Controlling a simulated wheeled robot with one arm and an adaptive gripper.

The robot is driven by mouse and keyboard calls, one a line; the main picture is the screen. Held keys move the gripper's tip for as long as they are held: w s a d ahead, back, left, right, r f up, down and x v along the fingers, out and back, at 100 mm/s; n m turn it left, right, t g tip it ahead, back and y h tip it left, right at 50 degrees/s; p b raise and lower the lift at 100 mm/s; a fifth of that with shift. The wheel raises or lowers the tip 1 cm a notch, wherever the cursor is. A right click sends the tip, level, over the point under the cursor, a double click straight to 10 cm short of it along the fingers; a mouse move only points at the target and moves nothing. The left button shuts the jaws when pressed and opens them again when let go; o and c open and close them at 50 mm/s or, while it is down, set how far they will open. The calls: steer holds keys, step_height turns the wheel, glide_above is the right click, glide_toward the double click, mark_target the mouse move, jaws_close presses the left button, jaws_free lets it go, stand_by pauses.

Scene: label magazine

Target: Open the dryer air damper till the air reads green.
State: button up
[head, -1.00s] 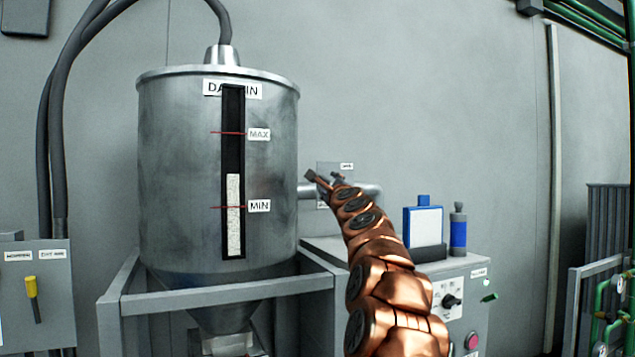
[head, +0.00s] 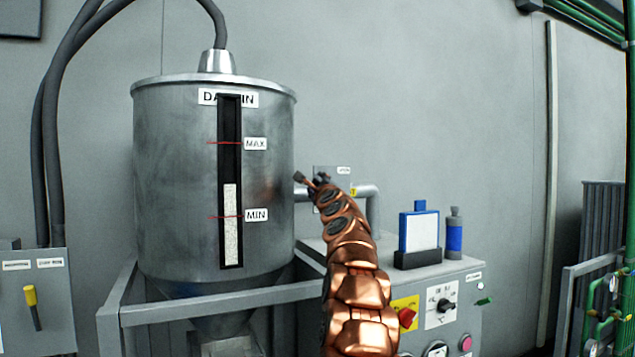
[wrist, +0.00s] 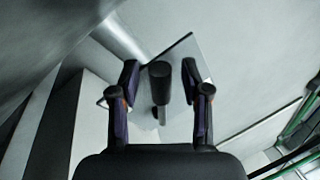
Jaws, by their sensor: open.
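The damper handle, a black round-topped grip (wrist: 160,85) on a thin light stem, shows in the wrist view in front of a grey plate (wrist: 185,58). My gripper (wrist: 160,70) is open, with one finger on each side of the grip and a gap on both sides. How deep the grip sits between the fingers I cannot tell. In the head view my gripper (head: 311,180) is in front of a small grey labelled plate (head: 334,174) by the pipe (head: 370,192) right of the hopper. My arm hides most of that spot. No green air reading is visible.
The steel hopper (head: 175,170) stands close left of my gripper, on a grey frame (head: 205,301). Right of my arm, a cabinet carries a blue-framed white block (head: 419,232), a blue-and-grey bottle (head: 454,235), a red knob (head: 406,318) and a black selector (head: 446,305).

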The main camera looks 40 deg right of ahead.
steer(key=shift+c, duration=0.2)
jaws_close()
stand_by(0.4)
steer(key=shift+d+r, duration=0.1)
